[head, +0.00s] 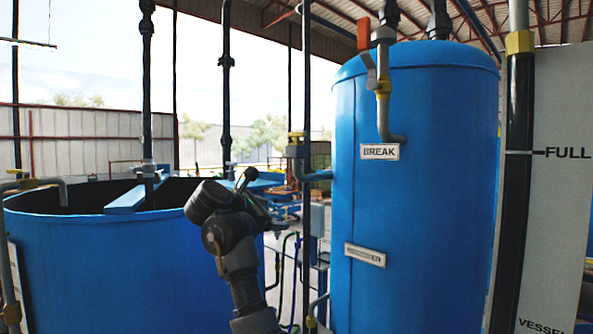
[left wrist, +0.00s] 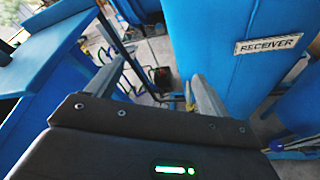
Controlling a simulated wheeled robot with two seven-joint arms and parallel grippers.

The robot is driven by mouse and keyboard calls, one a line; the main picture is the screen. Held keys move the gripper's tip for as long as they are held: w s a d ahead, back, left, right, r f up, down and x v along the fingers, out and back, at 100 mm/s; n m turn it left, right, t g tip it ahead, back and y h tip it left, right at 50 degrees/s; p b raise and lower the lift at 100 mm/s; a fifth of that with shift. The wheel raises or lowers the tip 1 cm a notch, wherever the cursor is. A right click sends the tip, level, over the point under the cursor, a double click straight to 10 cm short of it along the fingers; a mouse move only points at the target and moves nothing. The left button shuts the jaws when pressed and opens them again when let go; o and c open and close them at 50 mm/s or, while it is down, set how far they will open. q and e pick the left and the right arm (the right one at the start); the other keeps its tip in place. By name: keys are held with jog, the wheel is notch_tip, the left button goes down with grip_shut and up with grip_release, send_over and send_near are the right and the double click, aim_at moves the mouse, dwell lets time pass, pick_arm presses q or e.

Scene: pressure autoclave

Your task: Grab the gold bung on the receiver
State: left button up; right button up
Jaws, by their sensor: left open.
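The receiver (head: 415,215) is a tall blue tank right of centre in the head view. Its label (left wrist: 268,44) reads RECEIVER in the left wrist view. I cannot single out a gold bung. My right gripper is not in view.
A wide open blue tank (head: 110,265) stands at the left. A red-handled valve (head: 364,35) tops the piping on the receiver. A sight tube (head: 515,150) with a gold nut and a grey FULL panel (head: 570,190) stand at the right. Thin pipes run between the tanks.

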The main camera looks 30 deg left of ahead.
aim_at(295, 135)
pick_arm(q)
jog(key=s+d+r+n+t+h, duration=0.1)
jog(key=s+r+n+h, duration=0.1)
jog(key=r, duration=0.7)
jog(key=s+r+n+t+h, duration=0.2)
jog(key=s+r, duration=0.1)
jog(key=r, duration=0.7)
jog(key=p+x, duration=0.3)
jog(key=x, duration=0.2)
jog(key=shift+w+d, duration=0.2)
jog(key=shift+w, duration=0.15)
jog(key=shift+w+f, duration=0.1)
jog(key=shift+w, duration=0.25)
jog(key=p+x, duration=0.2)
jog(key=r+p+x, duration=0.1)
jog(key=p+x, duration=0.1)
jog(key=shift+w+d+f, duration=0.25)
jog(key=shift+w, duration=0.2)
jog(key=shift+a, duration=0.1)
jog(key=shift+c, duration=0.9)
jog(key=c, duration=0.9)
